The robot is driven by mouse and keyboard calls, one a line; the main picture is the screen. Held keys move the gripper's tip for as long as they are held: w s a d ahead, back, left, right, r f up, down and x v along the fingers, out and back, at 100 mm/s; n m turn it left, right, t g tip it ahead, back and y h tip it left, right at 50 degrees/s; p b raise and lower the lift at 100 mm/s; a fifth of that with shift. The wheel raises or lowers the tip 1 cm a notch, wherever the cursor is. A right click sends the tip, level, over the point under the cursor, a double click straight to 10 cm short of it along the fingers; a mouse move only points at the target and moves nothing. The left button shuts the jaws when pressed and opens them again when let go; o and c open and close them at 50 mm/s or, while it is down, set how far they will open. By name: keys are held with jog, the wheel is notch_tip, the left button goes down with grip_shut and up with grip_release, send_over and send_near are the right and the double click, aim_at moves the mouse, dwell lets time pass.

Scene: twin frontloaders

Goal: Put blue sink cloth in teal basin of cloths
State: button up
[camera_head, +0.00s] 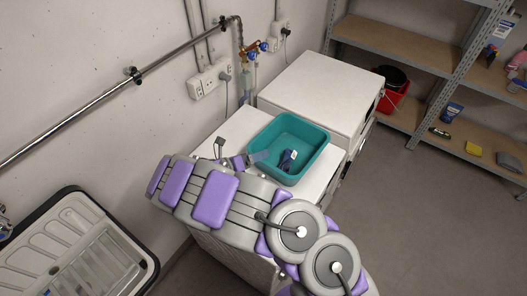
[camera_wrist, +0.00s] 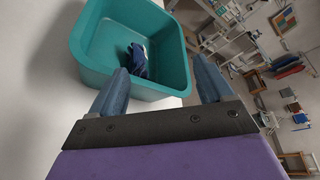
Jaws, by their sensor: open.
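The teal basin (camera_head: 313,150) stands on a white front-loading machine, and it fills the upper left of the wrist view (camera_wrist: 90,50). A dark blue cloth (camera_head: 288,160) with a small white patch lies on the basin floor; it also shows in the wrist view (camera_wrist: 138,62). I cannot tell whether it is the blue sink cloth. No other cloth shows. My gripper (camera_head: 241,157) is at the basin's left side, fingers apart. In the wrist view (camera_wrist: 162,80) the fingers are spread with nothing between them, one overlapping the basin's near wall.
A sink with a ribbed drainer (camera_head: 85,255) is at lower left, partly out of frame. A second white machine (camera_head: 315,88) stands behind the basin. Pipes and sockets (camera_head: 208,80) line the wall. Metal shelves (camera_head: 400,45) and a red bucket (camera_head: 393,98) are at right. The floor between is clear.

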jog(key=s+d+r+m+g+h, duration=0.1)
jog(key=s+d+r+m+g, duration=0.15)
jog(key=d+r+m, duration=0.35)
jog(key=s+d+r+m+g+h, duration=0.1)
jog(key=s+d+r+m+g, duration=0.2)
jog(key=d+r, duration=0.45)
jog(key=s+d+r+m+g+y, duration=0.3)
jog(key=s+d+r+m+g, duration=0.15)
jog(key=s+d+m, duration=0.5)
jog(key=s+r+m+g+y, duration=0.1)
jog(key=s+r+m+y, duration=0.25)
jog(key=s+m, duration=0.65)
jog(key=s+a+m+y, duration=0.3)
jog(key=s, duration=0.4)
jog(key=s+a+m+y, duration=0.3)
jog(key=s+a+y, duration=0.1)
jog(key=s, duration=0.3)
jog(key=shift+s+a+f+t, duration=0.15)
jog(key=shift+s+a+t, duration=0.05)
jog(key=shift+s+t, duration=0.15)
notch_tip(320, 180, down, 7)
jog(key=b, duration=0.6)
jog(key=shift+b, duration=0.3)
